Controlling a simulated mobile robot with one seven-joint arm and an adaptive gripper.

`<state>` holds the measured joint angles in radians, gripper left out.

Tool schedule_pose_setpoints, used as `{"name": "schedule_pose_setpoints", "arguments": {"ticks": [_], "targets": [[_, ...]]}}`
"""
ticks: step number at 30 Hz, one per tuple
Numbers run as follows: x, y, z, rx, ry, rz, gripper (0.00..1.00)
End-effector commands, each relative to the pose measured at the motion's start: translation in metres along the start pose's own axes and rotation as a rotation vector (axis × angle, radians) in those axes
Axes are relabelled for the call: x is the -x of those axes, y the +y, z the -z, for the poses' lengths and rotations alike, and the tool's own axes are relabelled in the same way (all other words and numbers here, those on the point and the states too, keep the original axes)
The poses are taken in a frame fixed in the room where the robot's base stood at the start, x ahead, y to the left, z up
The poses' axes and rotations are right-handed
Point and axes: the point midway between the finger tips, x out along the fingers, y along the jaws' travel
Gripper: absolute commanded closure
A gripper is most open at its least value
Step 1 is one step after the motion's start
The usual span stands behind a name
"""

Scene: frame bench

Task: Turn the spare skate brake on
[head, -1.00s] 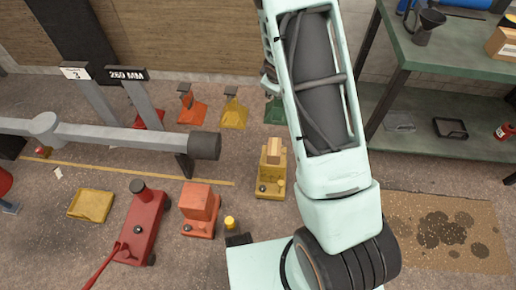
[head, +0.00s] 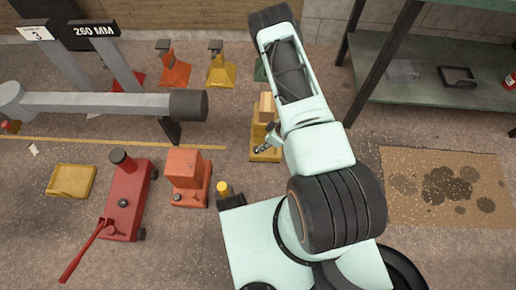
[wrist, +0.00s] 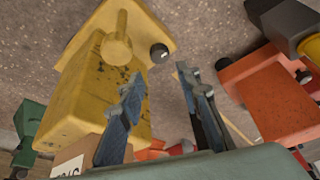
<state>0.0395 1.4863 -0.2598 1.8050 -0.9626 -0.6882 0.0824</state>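A yellow skate-like unit (head: 258,143) stands on the floor, partly behind my arm, with a light wooden block (head: 266,106) on top. In the wrist view the unit (wrist: 88,88) fills the upper left. A yellow lever with a round hub (wrist: 116,47) and a small black knob (wrist: 159,53) show at its end. I cannot read any name marking it as the spare. My gripper (wrist: 158,80) is open, with a clear gap between its blue-grey fingers. The left finger overlaps the yellow body in view; contact cannot be told. In the head view the gripper (head: 263,150) is mostly hidden by my arm.
An orange unit (head: 188,167) and a yellow-capped item (head: 223,188) stand left of the yellow unit. Farther left are a red jack (head: 128,200) and a yellow tray (head: 71,181). A grey beam (head: 100,103) crosses the left. A green shelf (head: 430,92) stands at right.

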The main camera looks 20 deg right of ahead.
Motion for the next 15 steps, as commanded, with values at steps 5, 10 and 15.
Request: {"name": "schedule_pose_setpoints", "arguments": {"ticks": [5,10,15], "targets": [[-0.038,-0.001,-0.002,0.003,-0.002,0.001,0.69],[-0.069,0.0,-0.002,0.002,-0.002,0.0,0.69],[-0.087,0.0,-0.001,0.001,-0.002,-0.001,0.69]]}}
